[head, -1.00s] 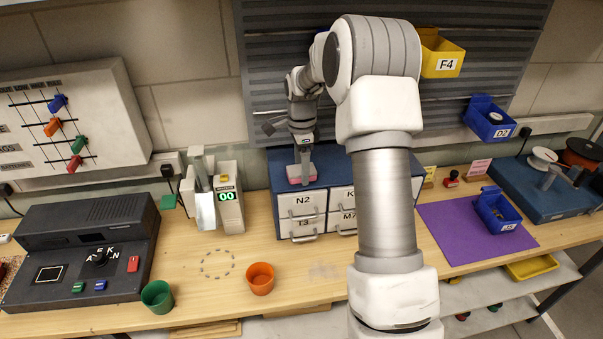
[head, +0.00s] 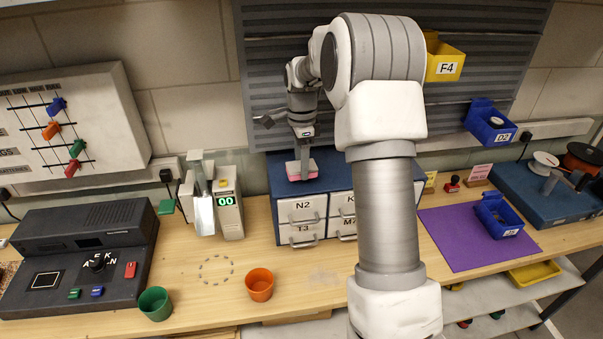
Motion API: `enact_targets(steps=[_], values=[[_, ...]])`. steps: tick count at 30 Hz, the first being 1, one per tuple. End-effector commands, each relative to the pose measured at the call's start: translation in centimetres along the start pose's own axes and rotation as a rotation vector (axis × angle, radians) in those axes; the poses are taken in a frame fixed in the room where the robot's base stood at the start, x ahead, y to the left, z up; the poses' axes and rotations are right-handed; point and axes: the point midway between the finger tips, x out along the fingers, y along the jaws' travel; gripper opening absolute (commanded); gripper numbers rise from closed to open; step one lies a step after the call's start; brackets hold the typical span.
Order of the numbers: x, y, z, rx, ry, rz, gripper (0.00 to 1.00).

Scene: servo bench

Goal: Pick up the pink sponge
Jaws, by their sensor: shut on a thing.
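The pink sponge (head: 300,170) shows in the head view at the top of the blue drawer cabinet (head: 262,205), near its left end. My gripper (head: 304,160) points down from above and is shut on the sponge. The fingers cover part of the sponge. Whether the sponge's underside is clear of the cabinet top, I cannot tell.
The cabinet's drawers are closed, with handles facing front. Left of it stands a device with a green display (head: 226,201). An orange cup (head: 260,285) and a green cup (head: 156,303) stand near the bench's front. A purple mat (head: 460,236) with a blue bin (head: 498,216) lies right.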

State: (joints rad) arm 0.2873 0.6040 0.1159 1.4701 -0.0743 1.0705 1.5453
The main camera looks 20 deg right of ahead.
Motion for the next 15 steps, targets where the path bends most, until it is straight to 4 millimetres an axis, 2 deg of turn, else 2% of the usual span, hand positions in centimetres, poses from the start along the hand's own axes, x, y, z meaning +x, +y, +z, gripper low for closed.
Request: enact_targets(steps=[5,15], values=[[-3.8,-0.1,0.1,-0.002,0.001,-0.005,0.09],[-3.8,5.3,0.4,-0.001,0.001,0.001,0.09]])
